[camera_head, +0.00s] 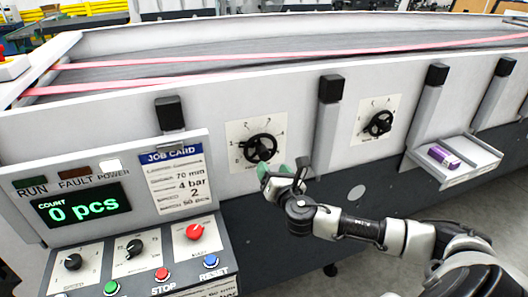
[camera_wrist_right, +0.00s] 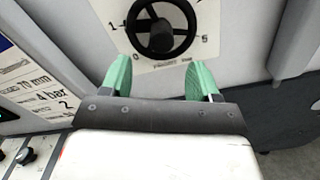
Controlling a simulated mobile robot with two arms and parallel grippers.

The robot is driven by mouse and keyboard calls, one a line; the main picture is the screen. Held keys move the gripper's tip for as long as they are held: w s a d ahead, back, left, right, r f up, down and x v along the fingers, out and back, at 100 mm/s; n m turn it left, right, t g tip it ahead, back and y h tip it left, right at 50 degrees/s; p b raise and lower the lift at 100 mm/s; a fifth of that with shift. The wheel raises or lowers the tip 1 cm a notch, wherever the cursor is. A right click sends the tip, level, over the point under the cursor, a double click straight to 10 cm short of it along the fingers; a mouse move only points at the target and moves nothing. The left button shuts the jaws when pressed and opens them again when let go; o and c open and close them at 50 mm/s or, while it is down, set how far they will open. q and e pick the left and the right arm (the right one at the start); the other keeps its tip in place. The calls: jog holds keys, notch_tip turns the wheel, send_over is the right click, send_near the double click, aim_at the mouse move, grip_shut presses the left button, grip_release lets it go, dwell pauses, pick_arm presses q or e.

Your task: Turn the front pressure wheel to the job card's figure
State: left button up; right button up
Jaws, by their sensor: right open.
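A black handwheel (camera_head: 261,148) with a knob sits on a white dial plate on the machine's front, beside the job card. A second handwheel (camera_head: 379,123) sits on a similar plate further right. The small plate lettering is too blurred to tell which is the front pressure wheel. The job card (camera_head: 178,180) reads 70 mm, 4 bar and 2. My right gripper (camera_head: 278,174) is open and empty, just below the left handwheel. In the right wrist view its green fingers (camera_wrist_right: 157,70) stand apart below the wheel (camera_wrist_right: 153,38), whose top is cut off. My left gripper is out of view.
A control panel (camera_head: 135,250) with knobs and buttons stands at the lower left, below a display reading 0 pcs (camera_head: 82,206). A black-capped post (camera_head: 327,120) stands between the two wheels. A tray (camera_head: 470,170) with a purple box (camera_head: 444,156) juts out at the right.

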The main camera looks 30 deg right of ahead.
aim_at(265, 157)
jog(key=p+x, duration=0.1)
jog(key=x, duration=0.6)
jog(key=shift+w+d+f+p, duration=0.1)
jog(key=shift+w+d+p, duration=0.1)
jog(key=shift+p, duration=0.1)
jog(key=c, duration=0.9)
jog(key=shift+m, duration=0.3)
